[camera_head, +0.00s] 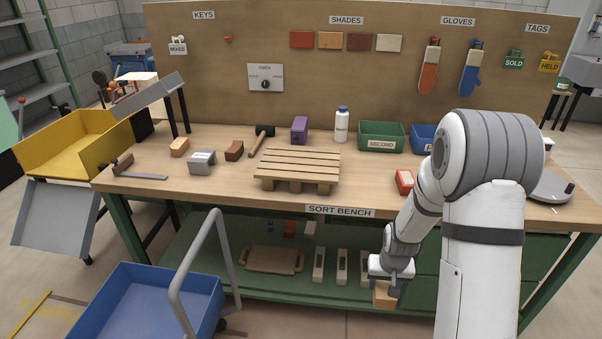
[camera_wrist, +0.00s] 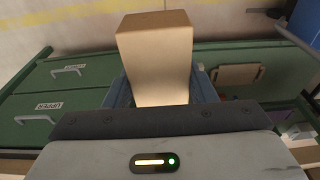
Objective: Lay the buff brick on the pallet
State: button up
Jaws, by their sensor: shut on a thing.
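My gripper (camera_head: 386,283) is shut on the buff brick (camera_head: 383,297) and holds it in front of the bench, lower than the bench top. In the wrist view the buff brick (camera_wrist: 156,60) stands out beyond the jaws, with its near end hidden by the gripper body. The pallet (camera_head: 298,168) is a small slatted wooden one on the middle of the bench top, and its top is bare. My gripper is to the right of the pallet and below it, well apart from it.
On the bench (camera_head: 240,190), an orange-tan brick (camera_head: 180,147), a grey block (camera_head: 202,162), a brown brick (camera_head: 234,150) and a mallet (camera_head: 260,139) lie left of the pallet. A purple brick (camera_head: 299,130) and white bottle (camera_head: 341,125) stand behind. A red brick (camera_head: 405,181) lies to the right.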

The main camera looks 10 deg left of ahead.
aim_at(281, 159)
jog(key=u, duration=0.35)
jog(key=i, duration=0.8)
jog(key=u, duration=0.4)
